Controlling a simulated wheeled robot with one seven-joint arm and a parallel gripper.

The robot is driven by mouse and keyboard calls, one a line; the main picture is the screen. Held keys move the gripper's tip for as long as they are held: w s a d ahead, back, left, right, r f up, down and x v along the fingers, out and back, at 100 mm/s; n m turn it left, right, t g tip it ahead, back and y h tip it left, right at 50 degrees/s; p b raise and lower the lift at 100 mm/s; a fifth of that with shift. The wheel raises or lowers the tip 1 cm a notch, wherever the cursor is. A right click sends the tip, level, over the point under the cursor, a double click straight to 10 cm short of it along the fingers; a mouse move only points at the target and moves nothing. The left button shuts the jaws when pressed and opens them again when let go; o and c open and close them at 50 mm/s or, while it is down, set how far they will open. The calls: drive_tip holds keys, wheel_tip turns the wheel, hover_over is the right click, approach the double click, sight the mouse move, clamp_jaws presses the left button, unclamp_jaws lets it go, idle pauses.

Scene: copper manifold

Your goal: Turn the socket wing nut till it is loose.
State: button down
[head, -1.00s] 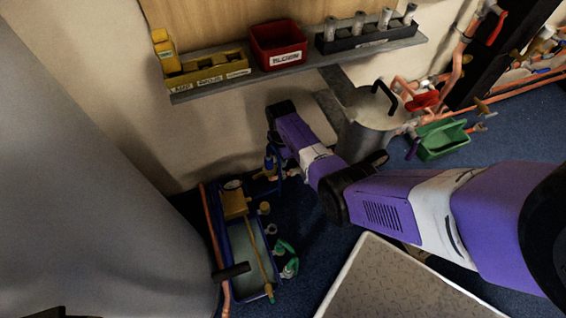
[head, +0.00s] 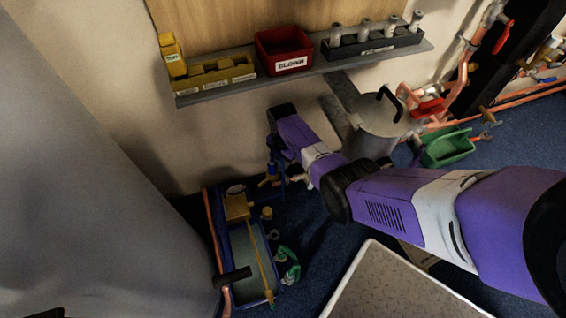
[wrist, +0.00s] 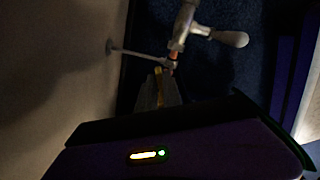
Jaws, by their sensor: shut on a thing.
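My gripper (head: 272,178) is low beside the wall, at the end of my purple arm, with its blue fingers pointing down. In the wrist view, the grey fingertips (wrist: 158,94) are close together around a small yellow piece (wrist: 158,74). It appears to be the socket wing nut, but the dark view leaves its shape unclear. Just beyond it is a metal pipe fitting (wrist: 181,28) with a pale side handle (wrist: 231,39). A thin rod (wrist: 140,54) runs from the wall to this fitting. My wrist housing hides the lower part of the view.
A blue tub (head: 222,235) with tools stands on the floor below my gripper. A grey pot (head: 376,125) and green crate (head: 447,147) stand to the right. A shelf (head: 300,78) above holds a red bin (head: 284,50). A metal-topped platform (head: 395,285) is in front.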

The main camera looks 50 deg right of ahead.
drive_tip(key=shift+w, duration=0.25)
drive_tip(key=c, duration=1.5)
unclamp_jaws()
drive_tip(key=shift+r+p, duration=2)
drive_tip(key=shift+r, duration=1.9)
drive_tip(key=shift+s, duration=0.1)
